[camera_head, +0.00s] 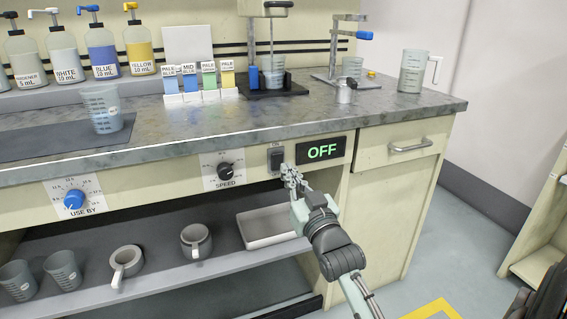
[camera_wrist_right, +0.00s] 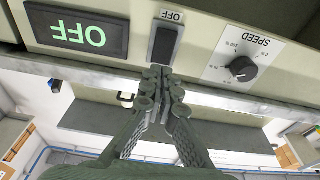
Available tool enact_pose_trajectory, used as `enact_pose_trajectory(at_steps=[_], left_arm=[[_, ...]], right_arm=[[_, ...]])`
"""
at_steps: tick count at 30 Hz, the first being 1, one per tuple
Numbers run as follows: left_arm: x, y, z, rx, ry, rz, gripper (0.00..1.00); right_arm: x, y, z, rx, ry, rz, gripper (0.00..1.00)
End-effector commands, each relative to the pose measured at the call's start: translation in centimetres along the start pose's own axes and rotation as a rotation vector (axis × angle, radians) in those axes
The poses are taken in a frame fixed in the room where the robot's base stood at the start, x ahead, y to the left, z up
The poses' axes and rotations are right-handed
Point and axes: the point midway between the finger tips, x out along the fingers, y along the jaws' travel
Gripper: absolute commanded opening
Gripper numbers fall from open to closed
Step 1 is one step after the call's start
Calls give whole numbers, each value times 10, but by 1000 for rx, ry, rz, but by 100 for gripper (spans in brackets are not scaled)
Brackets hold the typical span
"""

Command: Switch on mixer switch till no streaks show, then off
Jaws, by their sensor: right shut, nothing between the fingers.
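The mixer switch (camera_head: 275,160) is a dark rocker on the bench front, labelled ON above it in the head view. It also shows in the right wrist view (camera_wrist_right: 166,42), upside down, with an OFF label. The display (camera_head: 321,150) beside it reads OFF in green. My right gripper (camera_head: 289,172) is shut and empty, its fingertips close to the switch; I cannot tell whether they touch it. The mixer (camera_head: 267,8) stands on the bench with its shaft down into a beaker (camera_head: 272,68). Streaks in the beaker are too small to make out. My left gripper is out of view.
A speed knob (camera_head: 225,170) and a blue use-by knob (camera_head: 74,199) are on the same front panel. A drawer handle (camera_head: 409,145) protrudes right of the display. Mugs, beakers and a tray (camera_head: 266,228) are on the shelf below. Pump bottles stand at the back left.

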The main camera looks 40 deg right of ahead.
Motion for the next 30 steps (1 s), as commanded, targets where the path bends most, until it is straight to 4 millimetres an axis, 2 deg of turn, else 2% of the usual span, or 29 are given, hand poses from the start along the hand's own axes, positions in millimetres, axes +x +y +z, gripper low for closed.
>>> enact_pose_trajectory(at_steps=[3,9,23,27,30], left_arm=[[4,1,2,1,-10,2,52],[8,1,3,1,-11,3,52],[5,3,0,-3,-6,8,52],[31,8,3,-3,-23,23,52],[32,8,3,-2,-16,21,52]], right_arm=[[19,0,-1,0,1,0,0],[35,0,0,0,0,-1,0],[38,0,-2,0,0,0,0],[47,0,-8,0,-1,0,0],[44,0,-2,0,0,-1,0]])
